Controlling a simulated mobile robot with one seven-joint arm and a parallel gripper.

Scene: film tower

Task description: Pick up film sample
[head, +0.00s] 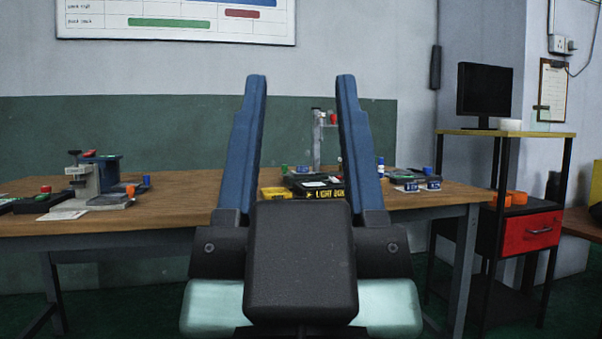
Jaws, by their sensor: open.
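My gripper (301,80) is in the middle foreground of the head view, with two long blue fingers pointing up and spread wide apart. Nothing shows between the fingers except the background. Behind them is a wooden table (190,190) with small equipment on it. A slim grey stand (316,145) with a red part near its top stands on the table, seen between the fingers and partly hidden by the right one. I cannot make out a film sample for certain; things on the table are small, and some are covered by my gripper.
A grey and blue device (92,178) stands at the left, and small blue-lidded containers (433,184) at the right. A shelf unit with a red drawer (532,232) and a monitor (484,90) stands further right.

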